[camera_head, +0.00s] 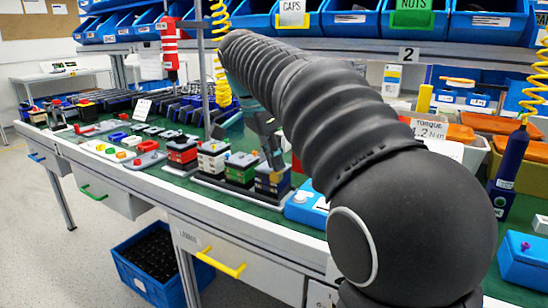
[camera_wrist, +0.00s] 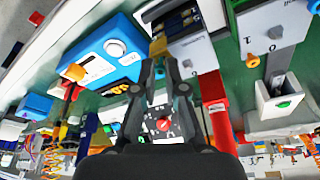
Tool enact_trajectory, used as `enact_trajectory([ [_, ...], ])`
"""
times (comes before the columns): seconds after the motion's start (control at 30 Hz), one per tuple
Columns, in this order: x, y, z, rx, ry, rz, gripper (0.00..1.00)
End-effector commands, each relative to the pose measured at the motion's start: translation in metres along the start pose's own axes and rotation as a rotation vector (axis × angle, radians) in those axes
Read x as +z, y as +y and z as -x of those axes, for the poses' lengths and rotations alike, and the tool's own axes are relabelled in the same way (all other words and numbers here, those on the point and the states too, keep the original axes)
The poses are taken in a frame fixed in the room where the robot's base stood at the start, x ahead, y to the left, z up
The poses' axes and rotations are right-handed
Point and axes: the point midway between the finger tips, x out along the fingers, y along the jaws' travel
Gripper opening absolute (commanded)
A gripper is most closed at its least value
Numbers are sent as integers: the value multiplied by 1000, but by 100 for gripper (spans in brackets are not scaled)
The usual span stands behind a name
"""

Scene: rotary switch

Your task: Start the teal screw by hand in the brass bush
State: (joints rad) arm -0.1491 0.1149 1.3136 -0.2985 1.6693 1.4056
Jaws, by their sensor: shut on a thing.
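My gripper (camera_head: 268,145) shows in the head view as a dark shape pointing down over the right end of a row of stacked switch blocks. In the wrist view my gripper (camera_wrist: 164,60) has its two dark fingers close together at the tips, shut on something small. I cannot make out the held thing's colour or shape. A dark blue and yellow stacked block (camera_head: 272,180) stands right below the gripper in the head view. I cannot pick out the teal screw or the brass bush with certainty; the fingers and the blocks hide that spot.
More stacked blocks stand to the left, among them a red one (camera_head: 182,152) and a white one (camera_head: 212,157). A blue box (camera_head: 306,208) sits close to the right of the gripper and also shows in the wrist view (camera_wrist: 98,60). Blue bins line the shelf above.

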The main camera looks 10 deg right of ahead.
Motion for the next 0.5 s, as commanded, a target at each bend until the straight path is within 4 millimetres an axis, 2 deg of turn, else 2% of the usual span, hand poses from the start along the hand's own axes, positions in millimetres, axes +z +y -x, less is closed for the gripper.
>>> enact_trajectory([
  [0.27, -1, 1, 1, 32, 1, -88, 0],
  [0.5, -1, 0, -1, 117, 2, -361, 0],
])
